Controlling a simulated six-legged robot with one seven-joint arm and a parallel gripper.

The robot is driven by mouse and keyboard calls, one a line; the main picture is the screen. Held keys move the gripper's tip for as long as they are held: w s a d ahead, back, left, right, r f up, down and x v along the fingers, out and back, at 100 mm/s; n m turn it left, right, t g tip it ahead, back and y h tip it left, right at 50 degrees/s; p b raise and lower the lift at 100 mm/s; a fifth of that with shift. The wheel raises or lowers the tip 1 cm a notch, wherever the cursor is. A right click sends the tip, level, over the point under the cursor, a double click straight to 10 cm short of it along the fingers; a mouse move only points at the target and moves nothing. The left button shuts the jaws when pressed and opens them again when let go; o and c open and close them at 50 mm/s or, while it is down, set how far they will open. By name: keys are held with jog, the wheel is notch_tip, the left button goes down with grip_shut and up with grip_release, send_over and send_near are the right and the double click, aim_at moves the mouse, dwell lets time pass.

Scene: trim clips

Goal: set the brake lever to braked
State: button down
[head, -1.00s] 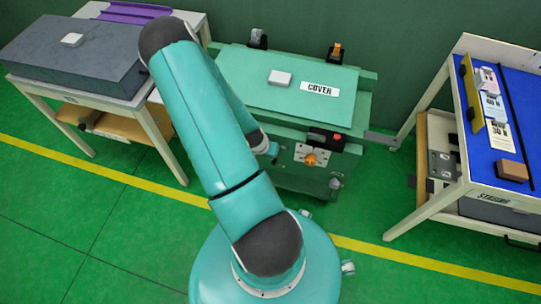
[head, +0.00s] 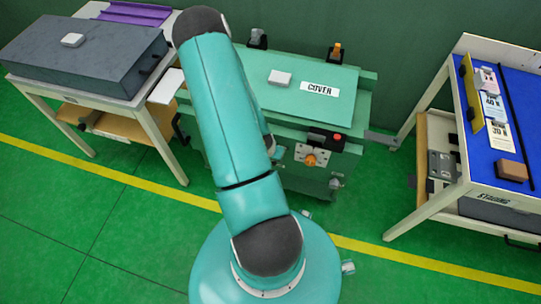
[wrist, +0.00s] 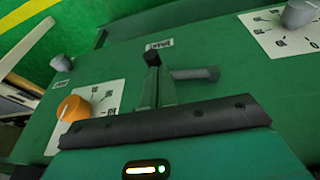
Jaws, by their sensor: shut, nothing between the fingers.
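My gripper (wrist: 154,62) is shut and empty in the wrist view, its dark fingertips close to the green machine panel. A short grey lever (wrist: 197,73) lies sideways just right of the fingers, beside a small label (wrist: 160,44) too blurred to read. I cannot tell whether the fingers touch it; its left end is partly hidden behind them. In the head view my arm covers this part of the green machine (head: 352,110), and the lever is not visible there.
An orange knob (wrist: 73,108) on a white dial plate sits left of my gripper; it also shows in the head view (head: 310,160). A grey knob (wrist: 297,14) is at upper right, another (wrist: 61,62) at left. A blue-topped bench (head: 520,130) stands right, a grey case (head: 85,55) left.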

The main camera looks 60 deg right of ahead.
aim_at(275, 163)
jog(key=shift+s+f+m+t+y, duration=0.15)
jog(key=shift+s+f+t, duration=0.1)
jog(key=shift+f+t, duration=0.5)
jog(key=shift+s+f+m+t+y, duration=0.15)
jog(key=shift+s+f+t, duration=0.2)
jog(key=shift+t, duration=0.7)
jog(key=shift+w+f+m+t, duration=0.15)
jog(key=shift+f+m+t, duration=0.15)
jog(key=shift+f+t, duration=1)
jog(key=shift+w+t, duration=0.15)
jog(key=shift+t, duration=0.15)
jog(key=shift+r, duration=0.15)
